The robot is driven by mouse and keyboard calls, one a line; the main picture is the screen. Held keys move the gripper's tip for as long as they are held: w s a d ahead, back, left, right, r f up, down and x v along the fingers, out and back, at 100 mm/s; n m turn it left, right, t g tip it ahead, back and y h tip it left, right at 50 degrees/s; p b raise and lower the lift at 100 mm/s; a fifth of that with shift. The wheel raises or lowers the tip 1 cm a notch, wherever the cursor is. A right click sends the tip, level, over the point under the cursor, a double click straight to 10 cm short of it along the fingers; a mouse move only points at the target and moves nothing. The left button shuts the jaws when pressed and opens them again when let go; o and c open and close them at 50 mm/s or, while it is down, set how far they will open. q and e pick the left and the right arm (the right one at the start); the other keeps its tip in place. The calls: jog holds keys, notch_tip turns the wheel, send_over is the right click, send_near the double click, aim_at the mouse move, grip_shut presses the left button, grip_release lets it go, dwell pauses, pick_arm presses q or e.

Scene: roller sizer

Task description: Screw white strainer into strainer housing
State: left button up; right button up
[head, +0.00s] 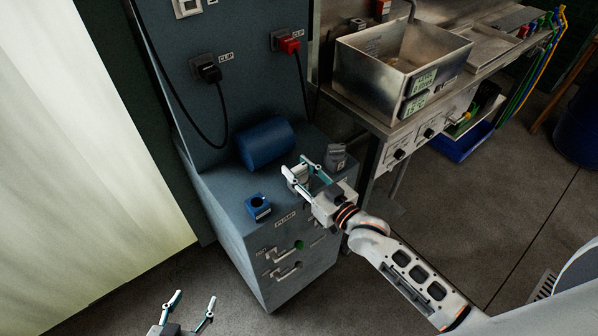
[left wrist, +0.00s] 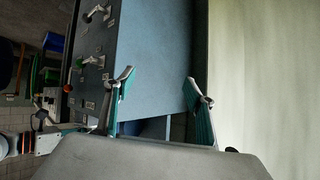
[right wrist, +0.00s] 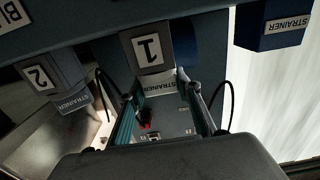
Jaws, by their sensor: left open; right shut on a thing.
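The white strainer (head: 298,172), a pale block, is between the fingers of my right gripper (head: 307,174), which is shut on it just over the cabinet's top. In the right wrist view the strainer (right wrist: 150,48) shows a "1" and a STRAINER label; fingers partly cover it. The strainer housing (head: 259,208) is a small blue block with a round dark opening on top, left of the right gripper and apart from it. It also shows at upper right in the right wrist view (right wrist: 272,35). My left gripper (head: 188,312) is open and empty, low in front of the cabinet.
A grey piece (head: 337,158) marked "2" (right wrist: 38,77) stands right of my right gripper. A large blue cylinder (head: 265,143) lies behind. The cabinet (head: 235,245) has front handles; cables hang on its back panel. A metal basin (head: 400,65) stands on a bench at right.

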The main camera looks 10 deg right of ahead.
pick_arm(q)
jog(key=p, duration=0.1)
jog(key=s+a+p, duration=0.1)
jog(key=p, duration=0.1)
jog(key=shift+a+r+y, duration=0.3)
pick_arm(e)
notch_tip(320, 180, up, 20)
pick_arm(q)
jog(key=shift+r, duration=0.1)
